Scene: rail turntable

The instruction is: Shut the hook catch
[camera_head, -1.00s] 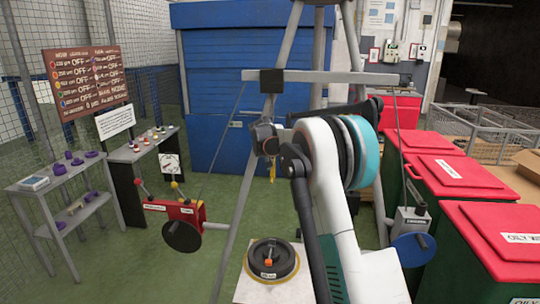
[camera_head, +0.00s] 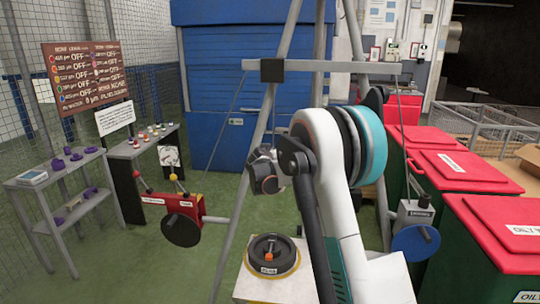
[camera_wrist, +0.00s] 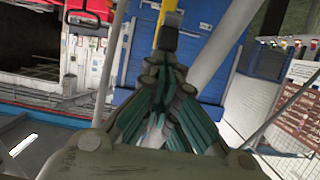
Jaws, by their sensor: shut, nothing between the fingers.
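I cannot make out the hook catch for certain in either view. My gripper shows in the wrist view (camera_wrist: 166,42), with its green-sided fingers drawn together to a dark tip and nothing held. A yellow strip (camera_wrist: 159,18) shows just beyond the tip; I cannot tell whether they touch. In the head view, my arm's dark wrist part is in front of the grey frame (camera_head: 330,66), and the fingertips are hidden. A red box (camera_head: 190,205) with a black disc and knobbed levers hangs to its left. A grey box (camera_head: 412,212) with a blue disc hangs to the right.
A round black base with an orange piece (camera_head: 272,256) sits on a pale stand below my arm. Green bins with red lids (camera_head: 462,170) crowd the right side. Slanted frame legs (camera_head: 243,200) stand close to my arm. Green floor is open at left centre.

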